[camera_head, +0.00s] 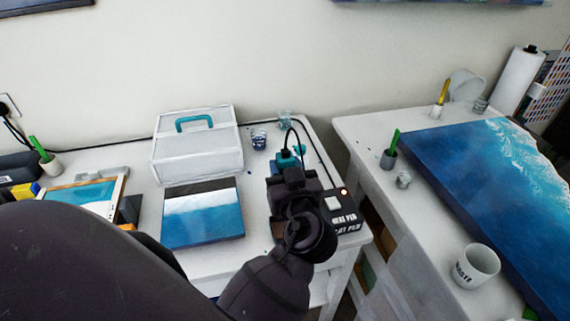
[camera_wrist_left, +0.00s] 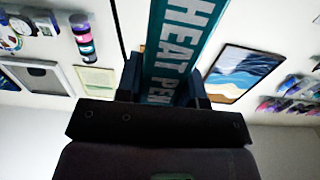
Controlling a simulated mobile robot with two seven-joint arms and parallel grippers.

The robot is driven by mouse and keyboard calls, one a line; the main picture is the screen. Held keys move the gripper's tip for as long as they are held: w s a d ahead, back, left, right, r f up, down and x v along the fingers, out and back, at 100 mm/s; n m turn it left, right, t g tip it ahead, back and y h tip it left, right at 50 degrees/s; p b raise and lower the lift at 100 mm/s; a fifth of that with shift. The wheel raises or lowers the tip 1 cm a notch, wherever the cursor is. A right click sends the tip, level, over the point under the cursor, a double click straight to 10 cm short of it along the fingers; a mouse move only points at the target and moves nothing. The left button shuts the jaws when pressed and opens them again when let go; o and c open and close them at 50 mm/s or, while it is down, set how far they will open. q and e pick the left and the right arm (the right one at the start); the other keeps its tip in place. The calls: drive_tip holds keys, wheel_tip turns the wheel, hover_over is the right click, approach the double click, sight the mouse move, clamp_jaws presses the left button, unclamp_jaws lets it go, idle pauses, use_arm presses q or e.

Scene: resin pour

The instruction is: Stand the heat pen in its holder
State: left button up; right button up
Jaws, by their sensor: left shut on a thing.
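The teal heat pen (camera_head: 285,158) shows just beyond my left gripper (camera_head: 288,172), with a dark cable looping up from it. In the left wrist view the pen (camera_wrist_left: 178,45) stands between the two fingers, with white "HEAT PEN" lettering along its body. My left gripper (camera_wrist_left: 165,88) is shut on it. A black box (camera_head: 345,221) with white lettering, a pale square and a lit orange lamp sits just right of the gripper on the table. My arm hides its left part, and I cannot make out the holder's opening. My right gripper is not in view.
A white case (camera_head: 197,160) with a teal handle and a blue-and-white panel (camera_head: 203,222) lie left of the gripper. Small cups (camera_head: 259,140) stand behind. A second table (camera_head: 375,130) at right, beyond a gap, holds a large blue board (camera_head: 470,170) and a mug (camera_head: 476,266).

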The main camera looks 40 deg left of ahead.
use_arm(q)
drive_tip(key=shift+f+b, duration=0.75)
drive_tip(key=shift+f, duration=0.75)
drive_tip(key=shift+f+b, duration=0.75)
drive_tip(key=shift+b, duration=0.15)
drive_tip(key=shift+f+b, duration=0.7)
drive_tip(key=shift+b, duration=0.1)
drive_tip(key=shift+f, duration=0.1)
drive_tip(key=o, duration=1)
